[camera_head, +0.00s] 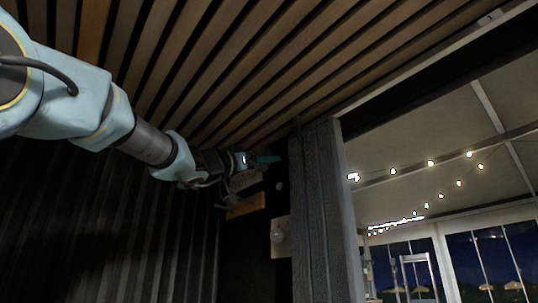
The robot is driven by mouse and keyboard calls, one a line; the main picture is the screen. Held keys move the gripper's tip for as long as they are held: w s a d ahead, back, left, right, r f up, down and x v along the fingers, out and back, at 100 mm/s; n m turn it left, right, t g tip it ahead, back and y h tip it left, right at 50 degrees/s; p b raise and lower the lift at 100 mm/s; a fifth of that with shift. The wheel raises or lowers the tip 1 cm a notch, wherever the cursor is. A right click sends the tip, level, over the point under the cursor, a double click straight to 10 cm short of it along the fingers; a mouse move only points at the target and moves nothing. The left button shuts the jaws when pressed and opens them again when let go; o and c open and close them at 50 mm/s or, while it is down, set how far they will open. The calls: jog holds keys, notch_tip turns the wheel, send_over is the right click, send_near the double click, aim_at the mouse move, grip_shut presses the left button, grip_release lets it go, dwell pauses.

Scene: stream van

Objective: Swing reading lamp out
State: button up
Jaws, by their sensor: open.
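My arm reaches in from the left, and my gripper (266,160) is at its far end, close to the dark back wall under the slatted ceiling. The gripper is small and dim here; it is open, with nothing seen between its fingers. Just below it is a small fixture, seemingly the reading lamp (243,183), with a greyish upper part and a wooden plate (245,206) beneath. My wrist partly covers this fixture. I cannot tell whether the gripper touches it.
A pale plate with a round knob-like part (279,230) is on the wall to the lower right of the lamp. A grey curtain (318,210) hangs right of it, beside a wide opening. Dark curtain (110,225) covers the left wall. The slatted ceiling (230,70) is close above my arm.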

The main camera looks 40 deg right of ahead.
jog(key=shift+p+x, duration=0.4)
jog(key=shift+x, duration=0.9)
jog(key=shift+c, duration=0.2)
grip_shut()
